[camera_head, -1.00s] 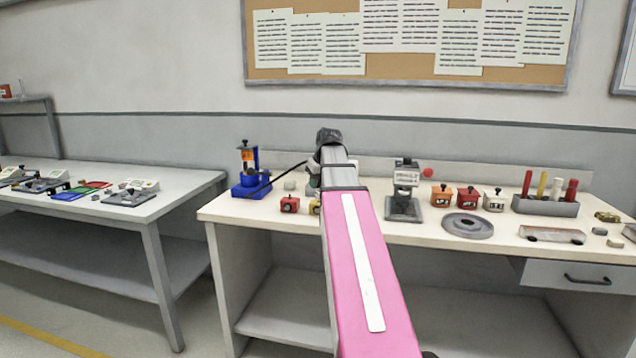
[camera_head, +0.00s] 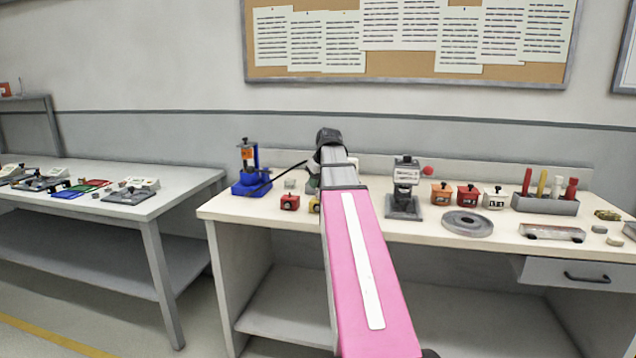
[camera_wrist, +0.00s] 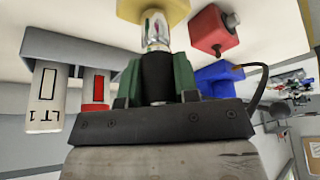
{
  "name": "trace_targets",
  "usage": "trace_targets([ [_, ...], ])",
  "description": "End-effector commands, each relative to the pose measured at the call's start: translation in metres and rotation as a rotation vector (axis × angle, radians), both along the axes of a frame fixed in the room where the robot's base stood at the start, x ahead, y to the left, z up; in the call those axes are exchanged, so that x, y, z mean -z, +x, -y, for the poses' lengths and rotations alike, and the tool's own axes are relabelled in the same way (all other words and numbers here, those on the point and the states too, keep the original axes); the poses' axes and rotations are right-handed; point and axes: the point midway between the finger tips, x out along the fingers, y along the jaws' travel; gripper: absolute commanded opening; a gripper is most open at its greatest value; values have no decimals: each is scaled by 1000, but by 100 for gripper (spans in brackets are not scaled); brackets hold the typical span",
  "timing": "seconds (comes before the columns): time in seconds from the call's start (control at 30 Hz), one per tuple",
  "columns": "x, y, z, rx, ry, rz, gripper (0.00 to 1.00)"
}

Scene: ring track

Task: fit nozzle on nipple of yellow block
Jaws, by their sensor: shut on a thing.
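My gripper (camera_wrist: 157,68) has green fingers shut on a black nozzle (camera_wrist: 159,80) in the wrist view. Straight beyond the nozzle is a shiny metal nipple (camera_wrist: 154,30) on the yellow block (camera_wrist: 150,8), which is cut off by the top edge. The nozzle's end meets the nipple in the picture, in line with it; I cannot tell whether it is around it or only against it. In the head view the yellow block (camera_head: 314,206) shows only as a sliver beside my arm, and the nozzle is hidden.
A red block (camera_head: 290,202) stands left of the yellow one. A blue stand (camera_head: 250,178) has a black hose (camera_head: 290,171) running toward my gripper. To the right are a grey press (camera_head: 404,190), small orange, red and white boxes, and a grey disc (camera_head: 467,223).

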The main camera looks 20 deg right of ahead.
Motion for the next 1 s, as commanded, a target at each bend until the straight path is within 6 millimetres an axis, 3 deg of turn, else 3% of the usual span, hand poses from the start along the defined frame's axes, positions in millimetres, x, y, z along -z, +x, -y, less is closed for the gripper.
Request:
trace_targets([
  [0.03,0,0,0,0,0,0,2],
  [0.07,0,0,0,0,0,0,38],
  [0.1,0,0,0,0,0,0,51],
  [0.13,0,0,0,0,0,0,58],
  [0.57,-8,-3,1,0,-1,2,58],
  [1.0,-71,-28,6,1,-1,2,58],
])
